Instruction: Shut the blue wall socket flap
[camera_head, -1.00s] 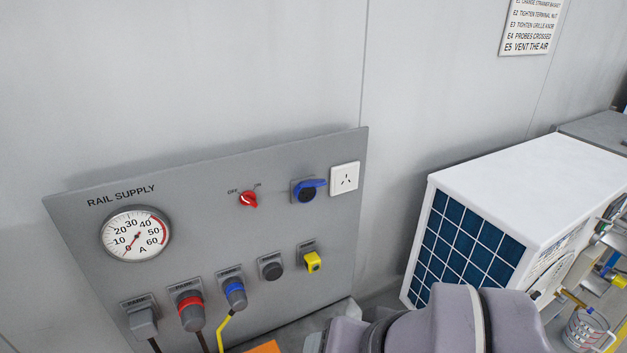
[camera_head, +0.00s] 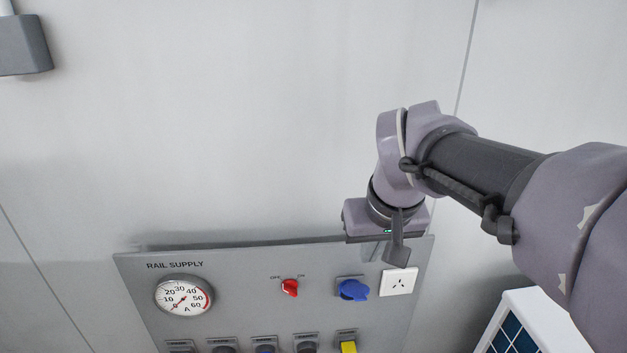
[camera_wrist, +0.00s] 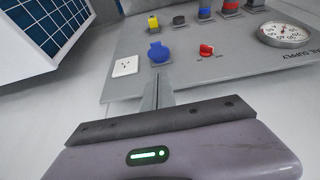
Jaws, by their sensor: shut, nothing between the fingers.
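The blue wall socket flap (camera_head: 353,290) is on the grey panel, left of the white outlet. It lies over its socket, and the dark opening behind it does not show. I cannot tell whether it sits fully flush. In the wrist view the flap (camera_wrist: 159,52) shows as a round blue disc just beyond my fingertips. My gripper (camera_wrist: 160,74) is shut and empty, its narrow fingers pointing at the flap. A small gap or contact cannot be told apart.
The white outlet (camera_head: 398,281) is right of the flap and a red rotary switch (camera_head: 290,288) left of it. A round gauge (camera_head: 183,296) is at the panel's left. A yellow connector (camera_head: 348,347) sits below. A white box with a blue grille (camera_head: 512,335) stands at lower right.

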